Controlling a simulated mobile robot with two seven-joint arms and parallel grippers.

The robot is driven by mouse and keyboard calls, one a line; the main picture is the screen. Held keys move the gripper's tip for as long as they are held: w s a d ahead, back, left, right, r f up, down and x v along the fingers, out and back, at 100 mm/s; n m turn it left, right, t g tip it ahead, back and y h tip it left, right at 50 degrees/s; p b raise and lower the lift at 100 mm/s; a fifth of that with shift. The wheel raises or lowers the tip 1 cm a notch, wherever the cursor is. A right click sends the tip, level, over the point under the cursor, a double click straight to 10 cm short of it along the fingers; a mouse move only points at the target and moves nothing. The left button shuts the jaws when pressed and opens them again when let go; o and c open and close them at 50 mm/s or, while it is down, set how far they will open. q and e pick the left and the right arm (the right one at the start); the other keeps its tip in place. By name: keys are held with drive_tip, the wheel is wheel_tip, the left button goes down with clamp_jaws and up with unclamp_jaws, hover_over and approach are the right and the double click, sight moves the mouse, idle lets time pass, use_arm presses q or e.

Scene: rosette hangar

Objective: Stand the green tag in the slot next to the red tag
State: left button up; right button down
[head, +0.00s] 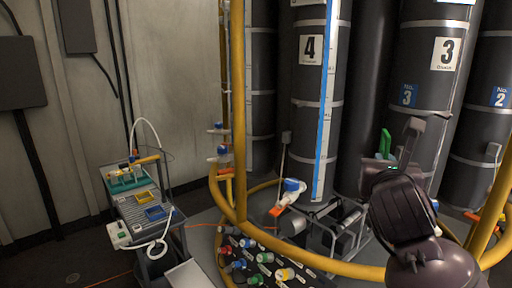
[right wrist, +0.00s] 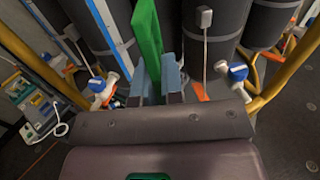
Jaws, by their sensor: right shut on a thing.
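My right gripper (head: 386,158) is raised at the right of the head view, in front of the dark columns. It is shut on the green tag (head: 384,143), which stands up out of the jaws. In the right wrist view the green tag (right wrist: 148,45) rises upright between the two blue-grey fingers (right wrist: 156,76). A small teal rack (head: 126,182) sits on the cart at the left, with small upright items in it. I cannot make out the red tag or a slot beside it at this size. My left gripper is not in view.
Yellow rails (head: 239,110) stand between cart and columns. Several coloured connectors lie on a dark mat (head: 311,277). A valve with a blue cap (head: 293,186) juts out.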

drive_tip(key=s+a+f+n+y, duration=0.1)
drive_tip(key=s+f, duration=0.3)
drive_tip(key=f, duration=0.4)
drive_tip(key=s+a+f+n+y, duration=0.1)
drive_tip(key=s+f, duration=0.3)
drive_tip(key=f, duration=0.4)
drive_tip(key=s+a+f+n+y, duration=0.1)
drive_tip(key=s+a+f+y, duration=0.1)
drive_tip(key=f, duration=0.7)
drive_tip(key=shift+s+n+t+y, duration=0.3)
drive_tip(key=shift+s+t+y, duration=0.1)
drive_tip(key=shift+s+y, duration=0.45)
drive_tip(key=shift+s+d, duration=0.1)
drive_tip(key=shift+d, duration=0.1)
